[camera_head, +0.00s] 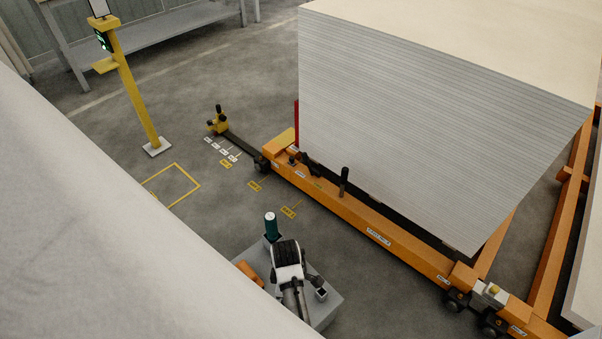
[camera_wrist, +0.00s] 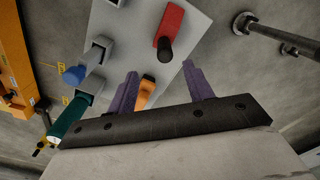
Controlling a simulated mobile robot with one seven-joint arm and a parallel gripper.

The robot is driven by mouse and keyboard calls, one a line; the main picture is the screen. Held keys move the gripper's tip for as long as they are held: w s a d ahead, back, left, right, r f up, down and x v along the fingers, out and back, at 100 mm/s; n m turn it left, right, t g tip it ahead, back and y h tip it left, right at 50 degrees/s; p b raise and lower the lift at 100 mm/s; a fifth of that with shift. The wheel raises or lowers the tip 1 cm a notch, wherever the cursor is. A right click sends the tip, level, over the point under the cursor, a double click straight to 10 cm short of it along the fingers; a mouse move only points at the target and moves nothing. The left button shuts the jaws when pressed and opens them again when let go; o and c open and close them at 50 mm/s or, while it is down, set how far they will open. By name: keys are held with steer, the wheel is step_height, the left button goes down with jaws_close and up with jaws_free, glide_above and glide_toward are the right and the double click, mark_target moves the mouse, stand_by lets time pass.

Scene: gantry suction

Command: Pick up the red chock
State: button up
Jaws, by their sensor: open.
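In the wrist view, a red block with a black round end, apparently the red chock (camera_wrist: 169,20), lies on a light grey surface (camera_wrist: 125,35) near the top. My gripper (camera_wrist: 164,78) has two purple fingers spread apart, with nothing held. The red block is beyond the fingertips, apart from them. An orange piece (camera_wrist: 146,92) shows between the fingers, closer to the left one; I cannot tell its distance. In the head view my arm hangs over a grey stand (camera_head: 328,312); the red block and my fingertips cannot be made out there.
A teal cylinder (camera_wrist: 68,117) and a blue-ended piece (camera_wrist: 75,75) in grey holders are left of my fingers. An orange beam frame (camera_head: 370,232) and a large pale stack (camera_head: 430,120) stand right of the stand. A yellow post (camera_head: 135,95) stands back left.

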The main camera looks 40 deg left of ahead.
steer(key=f, duration=0.8)
steer(key=shift+s+b, duration=0.2)
steer(key=shift+b, duration=0.1)
steer(key=shift+s+a+f, duration=0.15)
steer(key=shift+s+f, duration=0.05)
steer(key=shift+f, duration=1.2)
steer(key=shift+s+a+f, duration=0.1)
steer(key=shift+s+f, duration=0.1)
steer(key=shift+f, duration=1.15)
steer(key=c, duration=1)
steer(key=shift+c, duration=0.3)
steer(key=shift+r, duration=0.2)
